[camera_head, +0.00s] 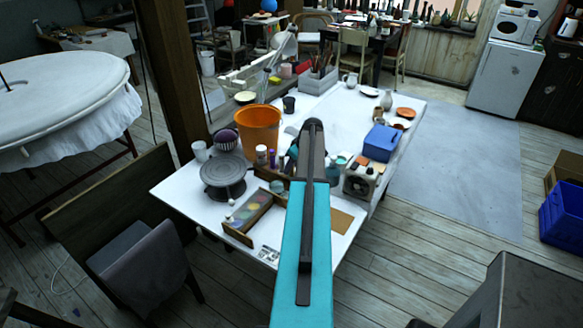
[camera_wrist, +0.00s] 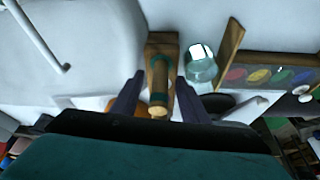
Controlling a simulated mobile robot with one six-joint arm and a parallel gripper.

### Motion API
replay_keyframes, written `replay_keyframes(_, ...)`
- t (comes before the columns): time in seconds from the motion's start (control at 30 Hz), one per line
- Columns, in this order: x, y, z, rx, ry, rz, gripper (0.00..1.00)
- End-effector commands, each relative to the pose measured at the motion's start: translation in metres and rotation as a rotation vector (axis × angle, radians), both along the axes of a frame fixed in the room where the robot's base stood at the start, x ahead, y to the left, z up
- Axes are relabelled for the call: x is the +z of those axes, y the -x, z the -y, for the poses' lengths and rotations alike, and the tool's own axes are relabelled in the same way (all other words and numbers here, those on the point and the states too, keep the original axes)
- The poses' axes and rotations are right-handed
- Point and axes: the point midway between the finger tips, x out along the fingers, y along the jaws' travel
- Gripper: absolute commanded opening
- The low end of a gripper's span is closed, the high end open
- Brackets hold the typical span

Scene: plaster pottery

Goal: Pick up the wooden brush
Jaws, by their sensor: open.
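In the wrist view a wooden cylinder with dark green bands (camera_wrist: 158,72) lies in line between my two dark fingers, with its pale round end toward me. It looks like the wooden brush, but I see no bristles and cannot be sure. It is on or in a narrow wooden holder (camera_wrist: 161,40). My gripper (camera_wrist: 158,82) is open, one finger on each side of the cylinder, with a gap showing on both sides. In the head view my teal arm hides the gripper and most of this spot; I cannot make out the brush there.
A clear glass jar (camera_wrist: 201,66) stands close to the right finger. A paint palette in a wooden box (camera_head: 250,216), an orange bucket (camera_head: 259,129) and a dark turntable (camera_head: 223,173) crowd the white table (camera_head: 345,120). A blue box (camera_head: 381,143) stands at the right.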

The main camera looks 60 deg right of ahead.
Motion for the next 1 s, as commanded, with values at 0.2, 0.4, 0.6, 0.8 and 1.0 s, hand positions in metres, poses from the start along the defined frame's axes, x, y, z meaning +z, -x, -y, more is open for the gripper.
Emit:
replay_keyframes(0.2,-0.012,-0.005,0.001,0.000,-0.001,0.000,0.41)
replay_keyframes(0.4,-0.014,-0.005,0.001,0.000,0.000,0.000,0.41)
replay_keyframes(0.6,-0.014,-0.005,0.001,-0.001,0.000,0.000,0.41)
replay_keyframes(0.8,-0.014,-0.005,0.001,-0.001,0.000,0.000,0.39)
replay_keyframes(1.0,-0.014,-0.004,0.001,-0.001,0.000,0.000,0.05)
